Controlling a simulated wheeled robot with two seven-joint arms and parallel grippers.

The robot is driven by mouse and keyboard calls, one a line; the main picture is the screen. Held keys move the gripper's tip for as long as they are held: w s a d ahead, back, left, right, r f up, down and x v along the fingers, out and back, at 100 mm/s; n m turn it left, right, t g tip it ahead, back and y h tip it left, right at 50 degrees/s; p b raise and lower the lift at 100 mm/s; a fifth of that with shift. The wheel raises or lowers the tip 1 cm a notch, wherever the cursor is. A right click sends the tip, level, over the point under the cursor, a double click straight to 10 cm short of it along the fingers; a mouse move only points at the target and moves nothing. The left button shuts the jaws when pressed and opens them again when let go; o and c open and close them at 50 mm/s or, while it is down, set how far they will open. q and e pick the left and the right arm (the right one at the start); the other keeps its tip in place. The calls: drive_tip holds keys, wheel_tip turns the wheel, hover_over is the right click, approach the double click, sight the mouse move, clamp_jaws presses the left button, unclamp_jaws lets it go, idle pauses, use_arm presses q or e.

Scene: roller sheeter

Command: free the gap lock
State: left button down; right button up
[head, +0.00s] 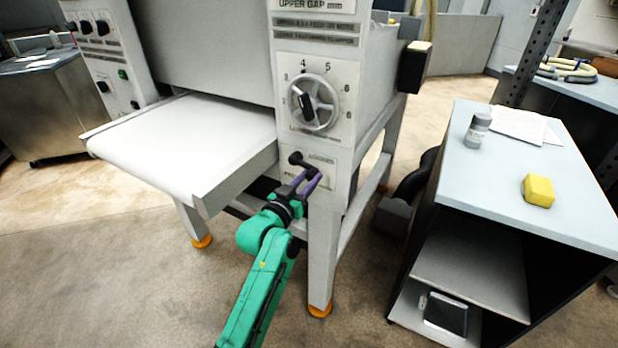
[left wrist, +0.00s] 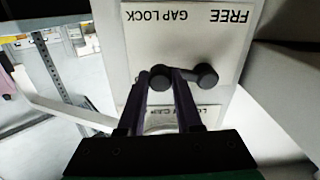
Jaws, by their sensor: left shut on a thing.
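The gap lock is a short black lever (head: 297,159) on the white front panel of the sheeter, below the gap dial (head: 315,102). It also shows in the left wrist view (left wrist: 206,75), lying roughly sideways near an upside-down "FREE" and "GAP LOCK" label (left wrist: 190,17). My left gripper (head: 311,178) has purple fingers and reaches the lever from below. In the left wrist view the fingers (left wrist: 160,80) are shut around one rounded end of the lever, and the other end sticks out to the right. I cannot tell which end is the pivot. My right gripper is out of view.
The sheeter's white belt table (head: 190,140) juts out left of the lever. A sheeter leg (head: 323,255) stands just below the panel. A side table (head: 500,190) to the right holds a yellow block (head: 538,191) and a grey jar (head: 477,131). The floor in front is clear.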

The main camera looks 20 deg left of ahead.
use_arm(q)
drive_tip(key=shift+w+a+f+m+b, duration=0.1)
drive_tip(key=shift+a+f+m+b, duration=0.55)
drive_tip(key=shift+m, duration=1)
drive_tip(key=shift+w+a+f+m+b, duration=0.15)
drive_tip(key=shift+a+f+m, duration=0.3)
drive_tip(key=shift+f+m, duration=0.9)
drive_tip(key=shift+w+a+f+m+b, duration=0.1)
drive_tip(key=shift+a+f+m+b, duration=0.4)
drive_tip(key=shift+m, duration=1.5)
drive_tip(key=c, duration=0.6)
unclamp_jaws()
drive_tip(key=shift+r, duration=0.1)
drive_tip(key=v, duration=1.4)
drive_tip(key=shift+s+a+r+b, duration=0.1)
drive_tip(key=shift+s+b, duration=0.15)
drive_tip(key=shift+b, duration=0.1)
